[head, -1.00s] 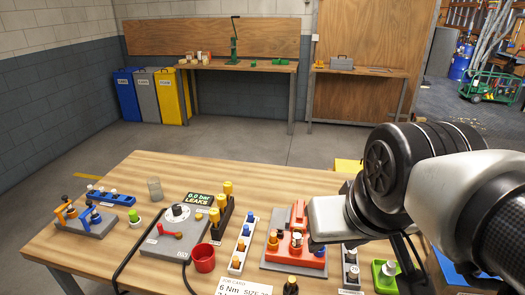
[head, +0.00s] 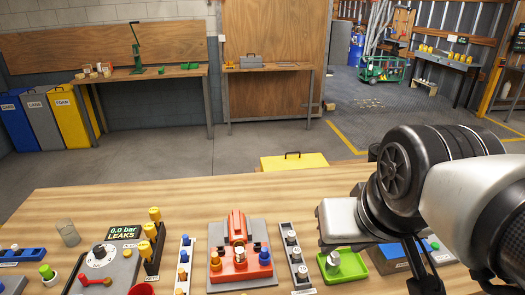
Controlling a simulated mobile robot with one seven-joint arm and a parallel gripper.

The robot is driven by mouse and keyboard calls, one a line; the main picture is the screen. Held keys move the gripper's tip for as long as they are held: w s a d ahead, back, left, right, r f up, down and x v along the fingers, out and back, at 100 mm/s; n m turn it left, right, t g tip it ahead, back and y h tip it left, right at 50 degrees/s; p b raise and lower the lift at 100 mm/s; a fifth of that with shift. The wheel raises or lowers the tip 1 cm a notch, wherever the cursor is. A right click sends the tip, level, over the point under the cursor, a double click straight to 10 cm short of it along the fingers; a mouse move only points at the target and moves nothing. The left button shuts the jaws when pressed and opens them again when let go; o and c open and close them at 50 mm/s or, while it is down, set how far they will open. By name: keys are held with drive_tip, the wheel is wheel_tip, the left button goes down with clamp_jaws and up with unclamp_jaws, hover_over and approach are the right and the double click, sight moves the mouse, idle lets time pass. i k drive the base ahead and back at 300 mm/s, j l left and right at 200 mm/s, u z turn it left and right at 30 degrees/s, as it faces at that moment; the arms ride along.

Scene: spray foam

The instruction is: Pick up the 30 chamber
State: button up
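No label reading 30 is legible, so I cannot tell which part is the 30 chamber. Small capped parts stand in several holders on the wooden workbench (head: 70,212): a black rack (head: 152,254) with yellow-orange parts, a white strip (head: 183,277) with blue and orange parts, and a dark strip (head: 293,262) with pale-topped parts. A red fixture (head: 238,262) sits on a grey plate between the strips.
A green tray (head: 352,268) with a pale bottle and a blue box (head: 388,262) lie under my arm. A grey leak tester (head: 100,268) and a clear cup (head: 68,233) stand left. A yellow case (head: 293,162) is behind the bench. The bench's back strip is mostly clear.

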sight(241, 254)
drive_tip(key=k+j+z, duration=0.1)
drive_tip(key=j+z, duration=0.2)
drive_tip(key=z, duration=0.15)
drive_tip(key=k+j+z, duration=0.15)
drive_tip(key=z, duration=0.3)
drive_tip(key=k+j, duration=0.5)
drive_tip(key=j, duration=0.2)
